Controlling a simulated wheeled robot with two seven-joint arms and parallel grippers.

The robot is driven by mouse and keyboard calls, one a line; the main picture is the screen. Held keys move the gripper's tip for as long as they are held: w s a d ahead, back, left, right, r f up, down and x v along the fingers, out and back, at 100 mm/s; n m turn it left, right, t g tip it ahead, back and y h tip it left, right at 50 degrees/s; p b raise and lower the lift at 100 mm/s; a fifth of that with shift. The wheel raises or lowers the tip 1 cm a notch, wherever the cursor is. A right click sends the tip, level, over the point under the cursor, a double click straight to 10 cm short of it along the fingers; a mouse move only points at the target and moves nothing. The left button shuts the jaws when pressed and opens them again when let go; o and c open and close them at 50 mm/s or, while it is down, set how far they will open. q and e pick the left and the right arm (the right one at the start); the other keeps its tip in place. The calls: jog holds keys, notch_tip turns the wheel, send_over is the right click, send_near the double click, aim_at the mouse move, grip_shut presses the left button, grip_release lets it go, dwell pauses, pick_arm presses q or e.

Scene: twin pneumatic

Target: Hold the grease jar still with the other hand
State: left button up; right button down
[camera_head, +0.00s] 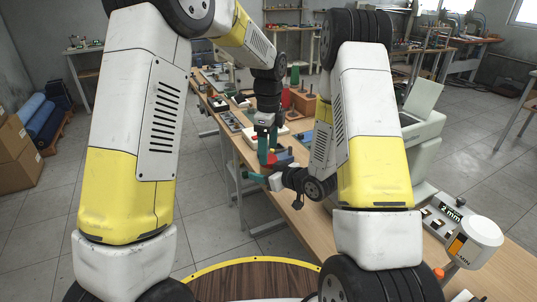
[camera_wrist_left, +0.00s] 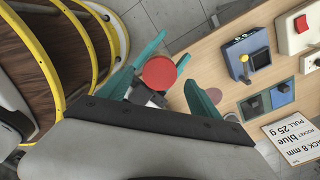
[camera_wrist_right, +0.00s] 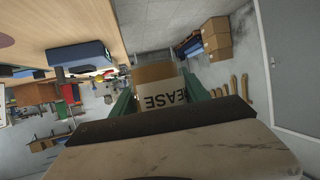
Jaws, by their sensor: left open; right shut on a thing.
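The grease jar shows in the right wrist view as a white label (camera_wrist_right: 162,95) reading "EASE", between the teal fingers of my right gripper (camera_wrist_right: 158,92), which is shut on it. In the left wrist view a round red lid (camera_wrist_left: 160,72) lies between the spread teal fingers of my left gripper (camera_wrist_left: 172,62), with a bit of white below it. My left gripper (camera_head: 267,148) points down in the head view and is open. My right gripper (camera_head: 256,178) reaches in from the right, just below it. The jar is mostly hidden in the head view.
The wooden workbench (camera_head: 285,205) runs alongside, with blue and red fixtures on it. In the left wrist view a blue box with a yellow-knobbed lever (camera_wrist_left: 246,62) and a printed card (camera_wrist_left: 292,135) lie close by.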

aim_at(268, 172)
pick_arm(q)
notch_tip(268, 172, up, 5)
jog(key=shift+r, duration=0.1)
jog(key=shift+c, duration=0.4)
jog(key=shift+f, duration=3.95)
jog(key=c, duration=1.3)
jog(key=o, duration=1.4)
